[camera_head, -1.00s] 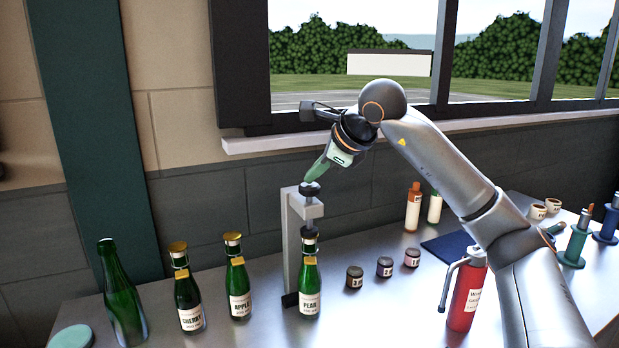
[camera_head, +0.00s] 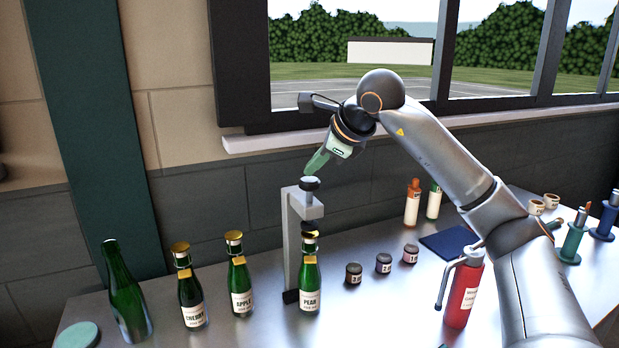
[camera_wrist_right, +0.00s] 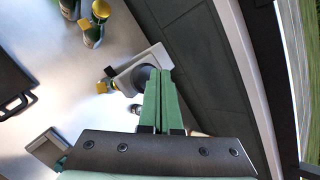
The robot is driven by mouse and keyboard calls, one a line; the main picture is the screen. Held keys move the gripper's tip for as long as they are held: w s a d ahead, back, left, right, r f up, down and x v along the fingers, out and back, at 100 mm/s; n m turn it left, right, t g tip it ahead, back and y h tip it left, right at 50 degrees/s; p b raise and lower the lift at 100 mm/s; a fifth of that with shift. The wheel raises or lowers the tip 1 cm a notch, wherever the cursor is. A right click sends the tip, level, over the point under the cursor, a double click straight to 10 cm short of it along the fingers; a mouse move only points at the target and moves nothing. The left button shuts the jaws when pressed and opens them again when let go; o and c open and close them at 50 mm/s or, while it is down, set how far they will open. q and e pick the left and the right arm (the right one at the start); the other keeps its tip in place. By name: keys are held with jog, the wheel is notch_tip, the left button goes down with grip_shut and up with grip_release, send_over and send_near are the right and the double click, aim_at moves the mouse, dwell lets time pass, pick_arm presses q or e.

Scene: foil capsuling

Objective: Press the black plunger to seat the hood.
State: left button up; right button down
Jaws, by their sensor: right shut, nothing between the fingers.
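The press (camera_head: 293,235) is a light grey frame with a black plunger knob (camera_head: 310,183) on top. The pear bottle (camera_head: 309,289), green with a white label, stands upright under the press head. A bit of gold hood (camera_head: 313,234) shows at its mouth just below the black lower end of the plunger; how far down it sits is hard to tell. My right gripper (camera_head: 311,172) has green fingers, shut and empty, tilted down just above the knob. In the right wrist view its fingertips (camera_wrist_right: 161,71) overlap the dark knob (camera_wrist_right: 139,79); contact cannot be told. My left gripper is out of view.
The cherry bottle (camera_head: 191,300) and apple bottle (camera_head: 240,288), both gold-topped, stand left of the press, with an open green bottle (camera_head: 127,300) farther left. Several small jars (camera_head: 383,263) stand to the right. A red bottle (camera_head: 463,294) stands near my right forearm. The window sill (camera_head: 270,139) is behind.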

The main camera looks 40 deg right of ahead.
jog(key=shift+r+p, duration=2.65)
jog(key=shift+p, duration=0.05)
jog(key=shift+f, duration=0.1)
